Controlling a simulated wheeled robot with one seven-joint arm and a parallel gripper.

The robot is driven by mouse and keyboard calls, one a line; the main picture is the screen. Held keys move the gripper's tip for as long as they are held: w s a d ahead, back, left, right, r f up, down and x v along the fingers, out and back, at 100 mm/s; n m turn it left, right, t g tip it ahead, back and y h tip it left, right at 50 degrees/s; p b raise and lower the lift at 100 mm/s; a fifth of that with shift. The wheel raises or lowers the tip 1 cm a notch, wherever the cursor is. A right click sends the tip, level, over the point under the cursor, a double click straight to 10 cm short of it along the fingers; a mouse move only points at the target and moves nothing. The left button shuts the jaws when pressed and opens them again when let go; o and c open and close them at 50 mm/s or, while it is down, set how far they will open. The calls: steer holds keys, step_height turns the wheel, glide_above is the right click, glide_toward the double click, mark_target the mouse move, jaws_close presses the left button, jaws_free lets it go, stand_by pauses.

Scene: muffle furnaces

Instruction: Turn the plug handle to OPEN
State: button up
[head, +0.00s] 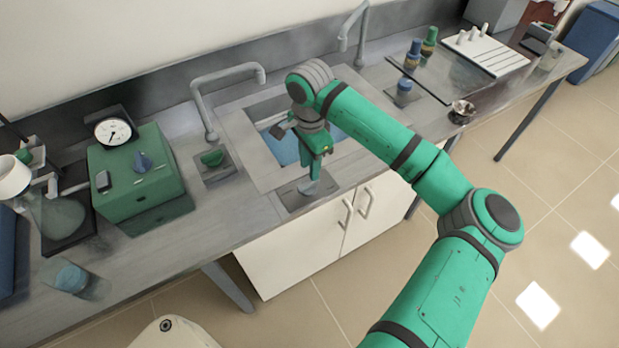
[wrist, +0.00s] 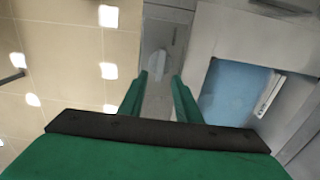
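My gripper (head: 315,172) points down over the front edge of the sink. In the wrist view its two green fingers (wrist: 160,79) are apart, with nothing held between them. A pale grey handle (wrist: 155,62) on a flat grey plate shows just beyond the fingertips, in line with the gap. In the head view this handle (head: 308,187) is partly covered by the gripper, and its plate (head: 292,197) lies on the counter in front of the sink. I cannot read any OPEN mark, and I cannot tell whether the fingers touch the handle.
The sink with a blue basin (wrist: 235,90) lies behind the plate. A green box (head: 135,185) with a dial stands farther left. White cabinet doors (head: 300,240) are below.

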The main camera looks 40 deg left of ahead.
mark_target(310, 183)
steer(key=shift+f, duration=3.2)
jaws_close()
